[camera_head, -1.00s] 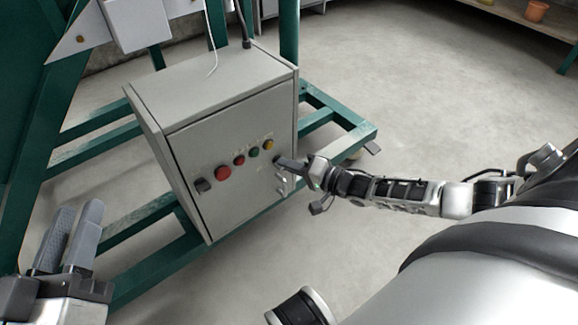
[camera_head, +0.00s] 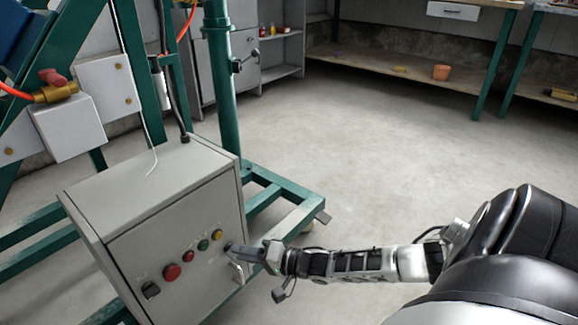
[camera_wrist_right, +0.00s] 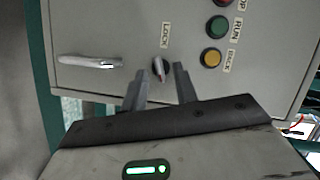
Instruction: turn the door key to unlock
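The grey control cabinet (camera_head: 150,190) shows at the left of the head view, with its door (camera_head: 190,285) shut. The door key (camera_wrist_right: 160,68) is a small dark knob with a light edge, beside the "LOCK" label in the right wrist view. My right gripper (camera_wrist_right: 161,70) is open, with one fingertip on each side of the key and a small gap showing on both sides. In the head view my right gripper (camera_head: 234,249) reaches the door's right edge and mostly hides the key. My left gripper is not in view.
A silver door handle (camera_wrist_right: 90,62) is close beside the key. A red button (camera_head: 172,272), a green button (camera_head: 203,245) and a yellow button (camera_head: 218,235) line the door. A green frame (camera_head: 285,215) stands around the cabinet. The floor to the right is clear.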

